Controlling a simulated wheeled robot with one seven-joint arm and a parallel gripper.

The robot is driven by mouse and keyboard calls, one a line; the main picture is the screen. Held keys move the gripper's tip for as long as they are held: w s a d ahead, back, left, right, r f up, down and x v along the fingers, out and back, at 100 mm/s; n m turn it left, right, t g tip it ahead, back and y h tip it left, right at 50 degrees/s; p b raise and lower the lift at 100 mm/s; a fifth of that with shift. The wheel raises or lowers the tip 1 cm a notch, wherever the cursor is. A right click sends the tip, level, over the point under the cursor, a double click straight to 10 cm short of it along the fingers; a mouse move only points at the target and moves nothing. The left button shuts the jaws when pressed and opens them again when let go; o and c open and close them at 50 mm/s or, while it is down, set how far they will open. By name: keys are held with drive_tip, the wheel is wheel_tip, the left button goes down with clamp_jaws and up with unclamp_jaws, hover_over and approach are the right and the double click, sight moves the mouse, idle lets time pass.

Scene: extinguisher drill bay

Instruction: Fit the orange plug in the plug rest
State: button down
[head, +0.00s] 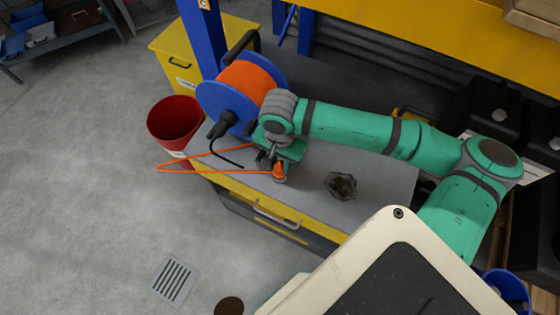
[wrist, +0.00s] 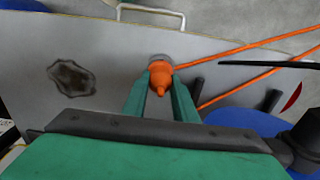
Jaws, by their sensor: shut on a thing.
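The orange plug (head: 279,170) is between the fingers of my gripper (head: 274,163), above the grey bench top near its front edge. In the wrist view my gripper (wrist: 161,84) is shut on the plug (wrist: 160,76), one finger on each side. A small grey round piece (wrist: 160,57), which looks like the plug rest, shows just beyond the plug; its grey edge also shows under the plug in the head view (head: 280,180). The plug seems in line with it, but I cannot tell whether it is seated. An orange cable (head: 215,171) runs from the plug in a loop.
A blue and orange cable reel (head: 245,82) stands at the bench's back left. A dark, jagged-edged patch or dish (head: 341,186) lies right of the plug on the bench (head: 384,185). A red bin (head: 173,122) stands left of the bench. Open floor lies left and in front.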

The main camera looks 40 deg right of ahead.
drive_tip(key=shift+f, duration=0.7)
idle(0.7)
drive_tip(key=c, duration=1.4)
unclamp_jaws()
drive_tip(key=shift+w, duration=0.1)
drive_tip(key=shift+o, duration=0.2)
drive_tip(key=shift+r, duration=4.5)
